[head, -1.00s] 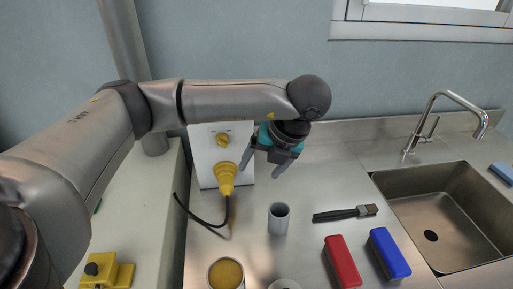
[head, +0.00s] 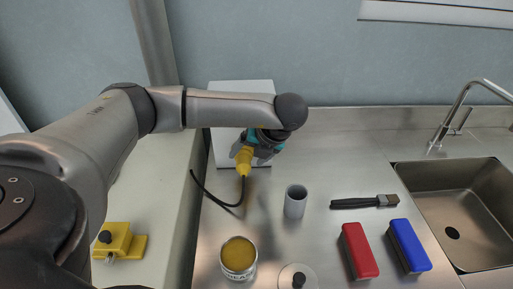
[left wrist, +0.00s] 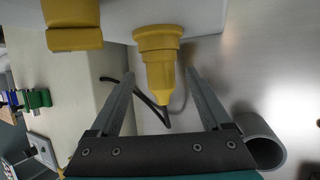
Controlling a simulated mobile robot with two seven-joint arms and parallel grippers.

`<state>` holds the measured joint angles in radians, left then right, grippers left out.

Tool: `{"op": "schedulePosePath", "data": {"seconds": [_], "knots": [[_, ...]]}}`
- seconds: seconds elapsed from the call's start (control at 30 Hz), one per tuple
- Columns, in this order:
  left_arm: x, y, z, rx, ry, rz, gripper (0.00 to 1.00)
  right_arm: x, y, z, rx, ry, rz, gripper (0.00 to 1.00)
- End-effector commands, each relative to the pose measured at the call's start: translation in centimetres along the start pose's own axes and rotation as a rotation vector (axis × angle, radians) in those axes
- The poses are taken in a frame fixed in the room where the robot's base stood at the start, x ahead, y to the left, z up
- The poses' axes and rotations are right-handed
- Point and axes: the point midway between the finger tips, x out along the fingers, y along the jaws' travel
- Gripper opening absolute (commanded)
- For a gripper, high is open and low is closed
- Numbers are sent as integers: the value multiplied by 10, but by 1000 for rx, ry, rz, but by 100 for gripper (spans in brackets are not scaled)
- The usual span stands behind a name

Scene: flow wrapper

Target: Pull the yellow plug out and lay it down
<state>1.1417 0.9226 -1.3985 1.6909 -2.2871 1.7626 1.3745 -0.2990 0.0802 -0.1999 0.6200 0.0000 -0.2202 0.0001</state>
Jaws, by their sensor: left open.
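The yellow plug (head: 243,161) sits at the front of the white box (head: 228,93), with a black cable (head: 221,201) hanging from it to the worktop. In the left wrist view the plug (left wrist: 161,72) is seated in the yellow socket on the box face (left wrist: 185,15). My left gripper (head: 252,157) is open, its two fingers (left wrist: 160,85) on either side of the plug, with a visible gap to each side. In the head view the arm hides part of the box. My right gripper is not in view.
A grey cup (head: 295,203) stands close by, right of the cable. An open can (head: 238,256), a lid (head: 297,277), a brush (head: 365,202), a red block (head: 358,251) and a blue block (head: 409,246) are on the worktop. A sink (head: 456,213) is at right.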

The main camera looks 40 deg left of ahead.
Motion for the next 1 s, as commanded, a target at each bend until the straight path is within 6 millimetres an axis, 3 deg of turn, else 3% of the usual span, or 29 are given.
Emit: {"op": "schedulePosePath", "data": {"seconds": [0.2, 0.53, 1.0], "knots": [[19, 0, 0, 0, 1, 0, 81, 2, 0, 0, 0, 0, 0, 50], [21, 0, 0, 0, 1, -1, 80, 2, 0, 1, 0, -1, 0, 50], [21, 0, 0, 0, 0, -1, 27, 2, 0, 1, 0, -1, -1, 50]]}}
